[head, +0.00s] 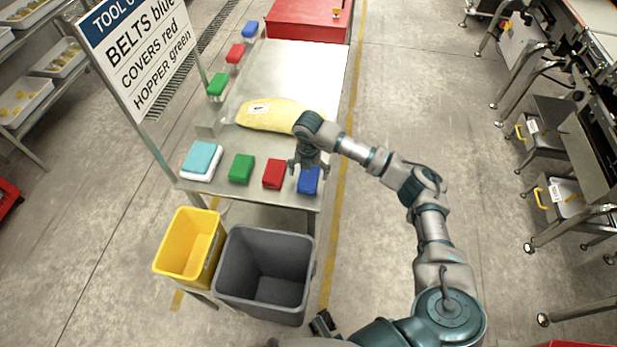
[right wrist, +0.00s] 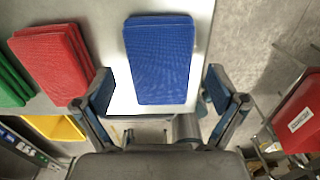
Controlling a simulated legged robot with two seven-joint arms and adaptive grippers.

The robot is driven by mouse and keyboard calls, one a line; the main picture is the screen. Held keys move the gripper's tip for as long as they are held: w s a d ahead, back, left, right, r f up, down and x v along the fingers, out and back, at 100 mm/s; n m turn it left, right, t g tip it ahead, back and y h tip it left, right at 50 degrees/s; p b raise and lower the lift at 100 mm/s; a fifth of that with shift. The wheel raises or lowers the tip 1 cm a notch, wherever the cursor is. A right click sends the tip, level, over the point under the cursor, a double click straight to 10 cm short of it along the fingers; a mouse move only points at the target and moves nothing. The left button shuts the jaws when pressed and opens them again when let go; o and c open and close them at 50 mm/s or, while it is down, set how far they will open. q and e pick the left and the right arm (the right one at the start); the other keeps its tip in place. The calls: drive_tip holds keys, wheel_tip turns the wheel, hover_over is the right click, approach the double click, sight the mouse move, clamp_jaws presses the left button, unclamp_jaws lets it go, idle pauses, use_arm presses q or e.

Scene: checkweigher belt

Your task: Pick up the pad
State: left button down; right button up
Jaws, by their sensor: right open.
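Several pads lie along the near edge of the metal table: a green pad (head: 241,168), a red pad (head: 273,174) and a blue pad (head: 308,181). A light blue pad (head: 203,157) lies on a white block to their left. My right gripper (head: 309,168) is open above the blue pad and partly covers it. In the right wrist view, the blue pad (right wrist: 160,58) lies ahead of and between the two spread fingers (right wrist: 158,88), with nothing gripped. The red pad (right wrist: 52,60) is left of the fingers.
A yellow bin (head: 190,243) and a grey bin (head: 265,272) stand below the table's near edge. A yellow bag (head: 272,116) lies behind the pads. Green, red and blue blocks line the far left side. A sign (head: 140,50) stands at left.

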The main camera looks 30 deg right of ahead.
drive_tip(key=shift+a+f, duration=0.15)
drive_tip(key=shift+f, duration=0.55)
drive_tip(key=shift+d, duration=0.3)
drive_tip(key=c, duration=1.2)
use_arm(q)
drive_tip(key=shift+r, duration=0.3)
use_arm(e)
drive_tip(key=shift+c, duration=0.2)
drive_tip(key=shift+a+r, duration=0.1)
drive_tip(key=shift+a, duration=0.05)
